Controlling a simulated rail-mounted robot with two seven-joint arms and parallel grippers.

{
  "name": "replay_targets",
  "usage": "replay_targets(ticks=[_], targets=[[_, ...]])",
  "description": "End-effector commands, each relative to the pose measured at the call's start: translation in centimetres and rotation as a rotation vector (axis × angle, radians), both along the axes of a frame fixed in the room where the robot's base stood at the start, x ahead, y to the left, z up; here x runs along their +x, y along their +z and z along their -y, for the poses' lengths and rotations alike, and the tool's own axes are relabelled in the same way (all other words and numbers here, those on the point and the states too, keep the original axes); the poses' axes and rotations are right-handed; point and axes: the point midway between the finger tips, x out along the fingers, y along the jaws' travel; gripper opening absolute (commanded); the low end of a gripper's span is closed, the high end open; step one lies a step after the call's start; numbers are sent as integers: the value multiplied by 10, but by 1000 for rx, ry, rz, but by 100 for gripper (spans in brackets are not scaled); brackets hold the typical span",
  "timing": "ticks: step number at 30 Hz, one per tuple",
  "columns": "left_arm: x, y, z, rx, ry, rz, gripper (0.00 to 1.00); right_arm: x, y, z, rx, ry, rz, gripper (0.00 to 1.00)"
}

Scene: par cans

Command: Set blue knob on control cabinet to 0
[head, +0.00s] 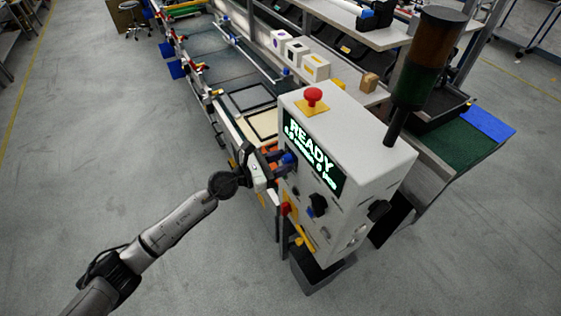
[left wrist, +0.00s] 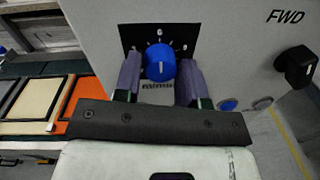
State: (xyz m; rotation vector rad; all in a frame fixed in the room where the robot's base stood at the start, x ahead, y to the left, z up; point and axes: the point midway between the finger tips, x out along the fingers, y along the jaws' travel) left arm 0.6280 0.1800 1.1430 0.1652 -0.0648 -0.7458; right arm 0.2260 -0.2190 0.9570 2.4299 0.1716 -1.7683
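The control cabinet (head: 345,135) is a light grey box with a lit READY display (head: 312,158). Its blue knob (head: 289,158) is on the front face, at the display's left end. In the left wrist view the blue knob (left wrist: 161,63) sits on a black dial plate (left wrist: 127,38) and shows a short pale pointer line. My left gripper (head: 273,165) is at the cabinet front. Its fingers (left wrist: 161,72) stand on either side of the knob, with a slight gap at the left finger; contact at the right finger is unclear. My right gripper is not in view.
A black knob (left wrist: 296,64) marked FWD is to the right in the wrist view. A red button (head: 313,95) and a dark signal tower (head: 428,60) stand on the cabinet top. A conveyor line (head: 225,70) runs behind. The floor at left is clear.

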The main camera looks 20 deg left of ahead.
Motion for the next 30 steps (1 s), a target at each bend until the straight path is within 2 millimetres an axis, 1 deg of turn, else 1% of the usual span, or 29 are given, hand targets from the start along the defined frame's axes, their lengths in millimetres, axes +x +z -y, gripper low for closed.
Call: replay_targets(ticks=[1, 6, 9, 14, 20, 30], targets=[[0, 0, 0, 0, 0, 0, 33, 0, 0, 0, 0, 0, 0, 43], [0, 0, 0, 0, 0, 0, 17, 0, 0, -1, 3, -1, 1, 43], [0, 0, 0, 0, 0, 0, 9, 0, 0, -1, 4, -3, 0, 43], [0, 0, 0, -9, 0, -8, 9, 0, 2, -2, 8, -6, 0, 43], [0, 1, 0, -69, 0, -58, 9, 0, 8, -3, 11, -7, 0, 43], [-1, 3, 0, -295, 1, -246, 9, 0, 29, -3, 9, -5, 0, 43]])
